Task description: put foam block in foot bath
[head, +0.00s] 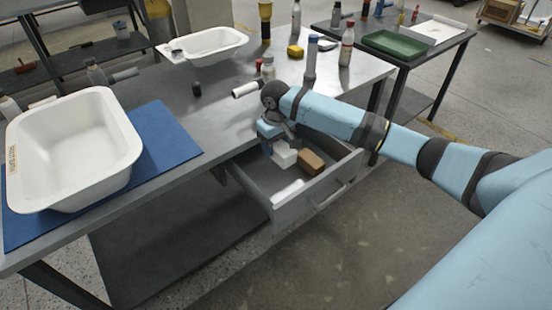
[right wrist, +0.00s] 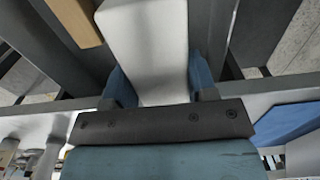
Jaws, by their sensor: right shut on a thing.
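A white foam block (head: 285,155) is between the fingers of my right gripper (head: 271,140), low in the open drawer (head: 297,216). In the right wrist view the white block (right wrist: 146,45) sits between the two blue fingertips of the shut gripper (right wrist: 160,85). I cannot tell whether the block touches the drawer floor. A smaller white tub (head: 207,46) stands at the table's back. My left gripper is not in view.
A brown block (head: 312,162) and a flat white piece (head: 288,192) lie in the drawer. Bottles, including a blue-white one (head: 311,58) and a clear one (head: 346,45), stand on the grey table (head: 215,117). A white cylinder (head: 246,89) lies near my wrist.

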